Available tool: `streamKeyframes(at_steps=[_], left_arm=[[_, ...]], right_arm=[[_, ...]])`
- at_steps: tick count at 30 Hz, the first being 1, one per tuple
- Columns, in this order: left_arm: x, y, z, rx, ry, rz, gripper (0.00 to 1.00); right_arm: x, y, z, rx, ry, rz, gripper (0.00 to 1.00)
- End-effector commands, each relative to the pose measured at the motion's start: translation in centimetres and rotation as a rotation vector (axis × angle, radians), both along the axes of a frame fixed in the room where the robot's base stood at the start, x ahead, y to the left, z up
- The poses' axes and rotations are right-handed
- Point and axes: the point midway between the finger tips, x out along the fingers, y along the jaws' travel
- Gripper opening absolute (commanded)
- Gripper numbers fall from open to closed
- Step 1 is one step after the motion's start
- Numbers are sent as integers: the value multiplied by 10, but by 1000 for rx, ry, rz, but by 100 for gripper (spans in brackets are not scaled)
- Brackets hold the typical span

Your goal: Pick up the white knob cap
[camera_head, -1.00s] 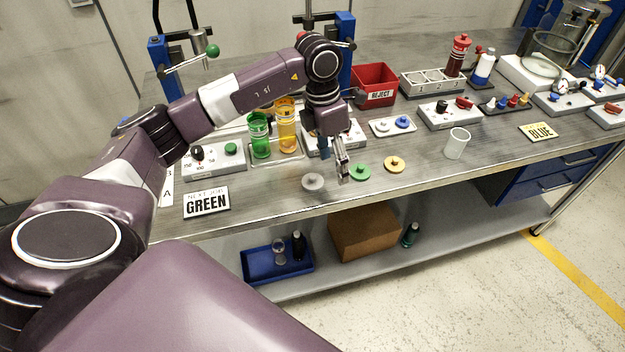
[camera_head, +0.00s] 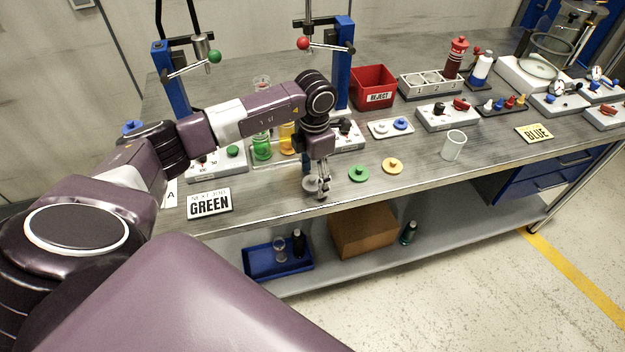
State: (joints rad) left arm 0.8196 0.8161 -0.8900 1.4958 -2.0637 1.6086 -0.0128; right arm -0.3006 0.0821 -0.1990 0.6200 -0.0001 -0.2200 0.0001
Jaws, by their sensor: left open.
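The white knob cap (camera_head: 309,184), a pale grey-white disc, lies on the workbench near its front edge in the head view. My left gripper (camera_head: 321,188) is open and points down right at the cap. Its fingers hide the right part of the cap. I cannot tell whether a finger touches it. My right gripper is not in view.
A small tray (camera_head: 381,131) holds a white and a blue cap. The GREEN sign (camera_head: 210,204) stands left. A clear cup (camera_head: 454,145) stands farther right.

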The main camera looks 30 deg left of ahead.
Motion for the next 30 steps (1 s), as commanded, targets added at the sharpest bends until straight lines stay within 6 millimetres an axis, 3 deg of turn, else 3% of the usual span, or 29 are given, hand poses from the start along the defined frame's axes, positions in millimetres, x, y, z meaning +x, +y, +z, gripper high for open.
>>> streamKeyframes(at_steps=[3,10,23,30], left_arm=[[0,0,0,0,0,0,59],[0,0,0,-1,0,0,34],[0,0,2,0,-1,0,33],[2,0,25,-1,-5,0,33]], right_arm=[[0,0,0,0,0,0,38],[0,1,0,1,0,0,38],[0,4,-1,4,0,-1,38],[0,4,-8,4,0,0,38]])
